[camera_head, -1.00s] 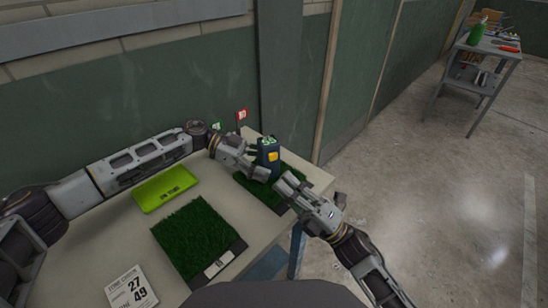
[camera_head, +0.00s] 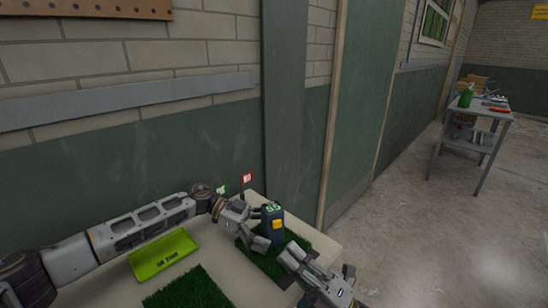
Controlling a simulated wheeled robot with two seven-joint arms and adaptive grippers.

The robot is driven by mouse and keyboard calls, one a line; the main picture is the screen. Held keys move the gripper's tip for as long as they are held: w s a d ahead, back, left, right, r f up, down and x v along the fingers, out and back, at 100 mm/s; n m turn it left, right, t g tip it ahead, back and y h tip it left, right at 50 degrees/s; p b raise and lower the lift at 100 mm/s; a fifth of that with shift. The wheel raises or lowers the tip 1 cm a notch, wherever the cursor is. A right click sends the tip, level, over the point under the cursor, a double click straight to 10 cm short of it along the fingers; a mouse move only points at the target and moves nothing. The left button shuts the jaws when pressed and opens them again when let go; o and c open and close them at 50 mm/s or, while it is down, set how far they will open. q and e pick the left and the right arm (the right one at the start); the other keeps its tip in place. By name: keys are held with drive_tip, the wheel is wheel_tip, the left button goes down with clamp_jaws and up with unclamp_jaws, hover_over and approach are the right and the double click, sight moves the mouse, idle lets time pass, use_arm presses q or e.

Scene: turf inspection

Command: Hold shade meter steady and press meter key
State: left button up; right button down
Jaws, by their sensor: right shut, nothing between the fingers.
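The shade meter (camera_head: 266,231), dark blue with a yellow key (camera_head: 278,225) and a lit green display on top, stands upright on the far turf sample (camera_head: 262,263). My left gripper (camera_head: 258,228) is at its left side. One finger shows low at its front left and the other reaches behind its upper part, so it appears closed on the meter. Their exact contact is too small to see. My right gripper (camera_head: 288,252) is shut and empty, just right of and below the meter, pointing toward it. A small gap to the key shows.
A lime green tray (camera_head: 163,254) and another turf sample (camera_head: 188,290) lie on the pale table (camera_head: 217,270). A small red sign (camera_head: 246,179) and a green flag (camera_head: 221,190) stand at the back. The wall is close behind. A grey cart (camera_head: 472,143) stands far right.

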use_arm(q)
drive_tip(key=shift+a, duration=0.15)
drive_tip(key=v, duration=1.1)
drive_tip(key=shift+w+a+r, duration=0.2)
drive_tip(key=shift+a, duration=0.1)
drive_tip(key=shift+s+f, duration=0.1)
drive_tip(key=shift+s, duration=0.05)
idle(0.4)
